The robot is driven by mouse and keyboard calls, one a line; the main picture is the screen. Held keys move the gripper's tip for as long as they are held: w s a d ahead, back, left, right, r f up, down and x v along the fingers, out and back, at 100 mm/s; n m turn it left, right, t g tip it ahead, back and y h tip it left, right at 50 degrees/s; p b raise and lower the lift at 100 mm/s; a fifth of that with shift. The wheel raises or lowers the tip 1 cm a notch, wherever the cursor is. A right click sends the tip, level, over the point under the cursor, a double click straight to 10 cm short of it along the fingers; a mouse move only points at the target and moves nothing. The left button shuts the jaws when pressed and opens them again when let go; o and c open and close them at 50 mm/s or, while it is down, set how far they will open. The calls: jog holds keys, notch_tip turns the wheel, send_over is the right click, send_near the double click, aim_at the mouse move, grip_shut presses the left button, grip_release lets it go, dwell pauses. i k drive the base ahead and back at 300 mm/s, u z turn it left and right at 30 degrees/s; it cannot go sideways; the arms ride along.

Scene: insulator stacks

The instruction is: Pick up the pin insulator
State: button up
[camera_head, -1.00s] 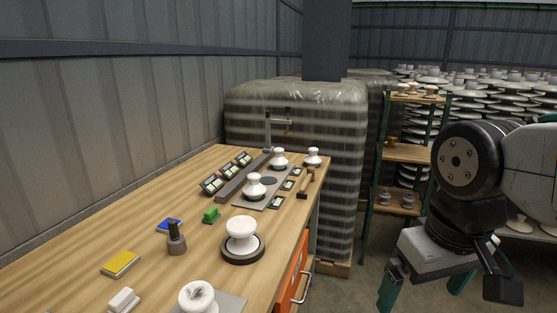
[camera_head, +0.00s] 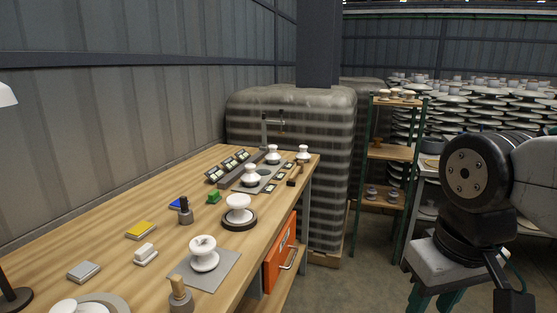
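Several white insulators stand upright on the wooden workbench, and I cannot tell for sure which is the pin insulator. The nearest whole one (camera_head: 204,254) has a dark mark on top and stands on a grey plate (camera_head: 228,267). Another white insulator (camera_head: 238,210) sits on a dark round base. Three smaller ones stand at the far end: one on a grey plate (camera_head: 250,175), one behind it (camera_head: 273,155), and one by the far edge (camera_head: 303,153).
The bench (camera_head: 110,226) also holds a yellow box (camera_head: 141,230), a white block (camera_head: 145,254), a grey block (camera_head: 84,272), a green block (camera_head: 214,197) and a hammer (camera_head: 295,175). An orange drawer (camera_head: 280,252) is below. A wrapped pallet (camera_head: 335,165) and shelf rack (camera_head: 388,153) stand behind.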

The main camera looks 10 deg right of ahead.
aim_at(273, 158)
jog(key=z, duration=0.65)
jog(key=i, duration=0.8)
jog(key=z, duration=0.8)
jog(key=i, duration=0.95)
jog(key=u, duration=0.5)
jog(key=i, duration=1)
jog(key=u, duration=0.95)
jog(key=i, duration=0.75)
jog(key=z, duration=0.05)
